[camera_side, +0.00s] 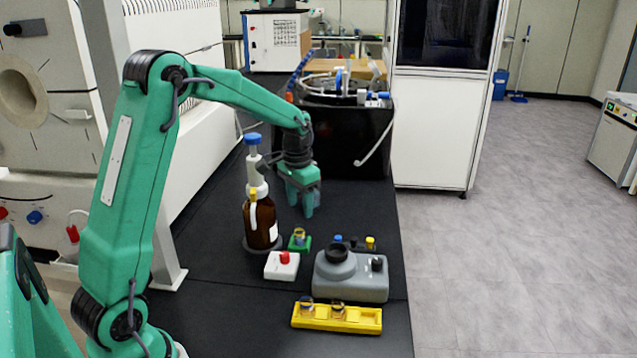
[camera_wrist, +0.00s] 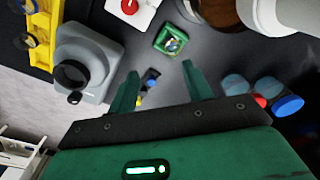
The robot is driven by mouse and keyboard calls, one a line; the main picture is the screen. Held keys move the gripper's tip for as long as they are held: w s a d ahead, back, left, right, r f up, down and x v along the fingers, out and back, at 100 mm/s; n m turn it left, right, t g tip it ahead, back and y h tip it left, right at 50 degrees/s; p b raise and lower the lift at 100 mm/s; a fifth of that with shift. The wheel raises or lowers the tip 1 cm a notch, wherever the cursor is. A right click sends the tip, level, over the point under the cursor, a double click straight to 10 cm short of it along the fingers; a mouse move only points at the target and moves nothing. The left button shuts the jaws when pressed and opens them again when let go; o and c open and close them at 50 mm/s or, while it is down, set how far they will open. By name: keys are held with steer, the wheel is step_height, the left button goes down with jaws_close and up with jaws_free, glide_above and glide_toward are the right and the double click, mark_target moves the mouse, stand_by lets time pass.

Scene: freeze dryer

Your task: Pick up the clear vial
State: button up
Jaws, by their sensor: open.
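A small clear vial (camera_side: 299,234) stands in a square green holder (camera_side: 306,246) on the black bench. In the wrist view the vial (camera_wrist: 173,44) sits in the middle of the green holder (camera_wrist: 160,40), beyond my fingertips. Two more small glass vials, a left one (camera_side: 306,303) and a right one (camera_side: 337,307), stand in a yellow rack (camera_side: 358,320) nearer the side camera. My gripper (camera_side: 306,208) points down above the bench, behind the green holder. It is open and empty, with its two fingers apart in the wrist view (camera_wrist: 160,72). Nothing touches the fingers.
A brown pump bottle (camera_side: 262,222) stands close to the left of my gripper. A white block with a red knob (camera_side: 282,266) and a grey device (camera_side: 350,280) lie near the holder. Small blue- and yellow-capped items (camera_side: 370,243) stand behind the device. A black box (camera_side: 345,140) is behind.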

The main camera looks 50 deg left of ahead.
mark_target(299, 228)
steer(key=shift+g, duration=0.3)
steer(key=a+f, duration=0.1)
steer(key=w+a+f, duration=0.1)
steer(key=f, duration=0.1)
steer(key=shift+w+a+f, duration=0.1)
steer(key=shift+w+f, duration=0.05)
steer(key=shift+f, duration=1.35)
steer(key=shift+a+f, duration=0.1)
steer(key=shift+f, duration=2.5)
jaws_close()
steer(key=shift+r, duration=0.1)
